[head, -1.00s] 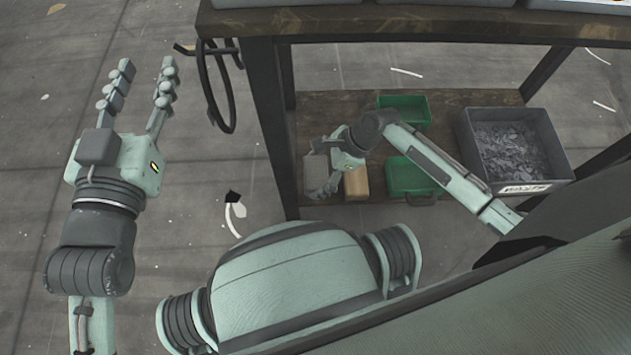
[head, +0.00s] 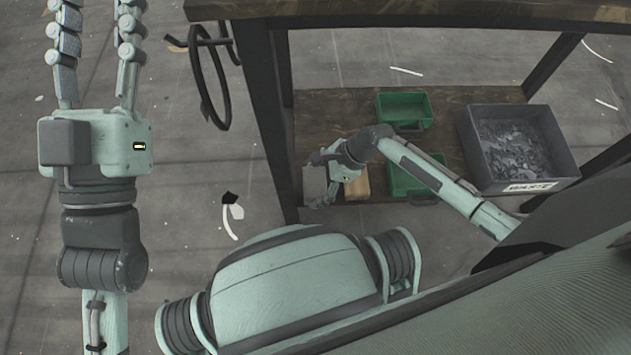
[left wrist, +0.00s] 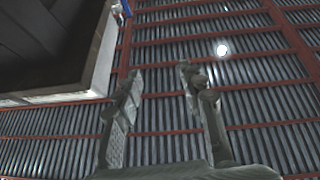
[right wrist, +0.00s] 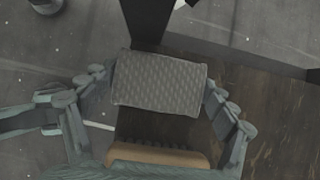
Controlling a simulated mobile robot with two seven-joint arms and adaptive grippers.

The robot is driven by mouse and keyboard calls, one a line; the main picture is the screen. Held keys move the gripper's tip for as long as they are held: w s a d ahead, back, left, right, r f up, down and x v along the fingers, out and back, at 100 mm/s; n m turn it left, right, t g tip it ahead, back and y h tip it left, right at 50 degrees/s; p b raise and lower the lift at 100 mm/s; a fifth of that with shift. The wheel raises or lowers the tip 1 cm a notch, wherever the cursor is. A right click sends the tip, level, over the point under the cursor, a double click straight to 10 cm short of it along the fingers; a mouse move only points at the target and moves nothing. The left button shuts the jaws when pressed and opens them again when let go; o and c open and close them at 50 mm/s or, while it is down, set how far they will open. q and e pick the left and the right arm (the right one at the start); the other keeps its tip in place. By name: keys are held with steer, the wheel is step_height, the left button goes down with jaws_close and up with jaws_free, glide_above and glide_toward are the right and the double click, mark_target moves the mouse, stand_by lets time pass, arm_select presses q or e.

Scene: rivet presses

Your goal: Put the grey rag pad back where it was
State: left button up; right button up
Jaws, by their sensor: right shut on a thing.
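The grey rag pad (right wrist: 160,82) is a small, textured rectangle between the two fingers of my right gripper (right wrist: 158,90), which is shut on it. In the head view the pad (head: 313,182) shows at the left end of the lower wooden shelf, partly covered by the right gripper (head: 322,186). I cannot tell whether it touches the shelf. My left gripper (head: 98,42) is open and empty, raised over the floor at the left; its parted fingers also show in the left wrist view (left wrist: 160,75).
Two green bins (head: 404,94) and a grey waste bin (head: 530,186) with scraps stand further right. A dark table leg (head: 272,120) is close by the pad. A black hoop (head: 207,85) hangs left.

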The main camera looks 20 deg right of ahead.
mark_target(317, 182)
steer(key=o, duration=1.1)
steer(key=shift+f, duration=0.1)
steer(key=shift+c, duration=0.2)
steer(key=shift+r, duration=0.25)
steer(key=p+v, duration=0.1)
steer(key=v, duration=0.2)
steer(key=shift+p+v, duration=0.6)
steer(key=shift+v, duration=0.55)
arm_select(q)
steer(key=w+a+f+g+y+p, duration=0.1)
steer(key=f+g, duration=0.3)
steer(key=f, duration=0.4)
steer(key=w+a+f+g+y+p, duration=0.1)
steer(key=a+f+g+y, duration=0.2)
steer(key=f, duration=0.5)
steer(key=shift+a+g+y, duration=0.3)
steer(key=shift+a+g, duration=0.15)
steer(key=shift+g, duration=0.45)
arm_select(e)
steer(key=v, duration=0.6)
steer(key=shift+d+r, duration=0.15)
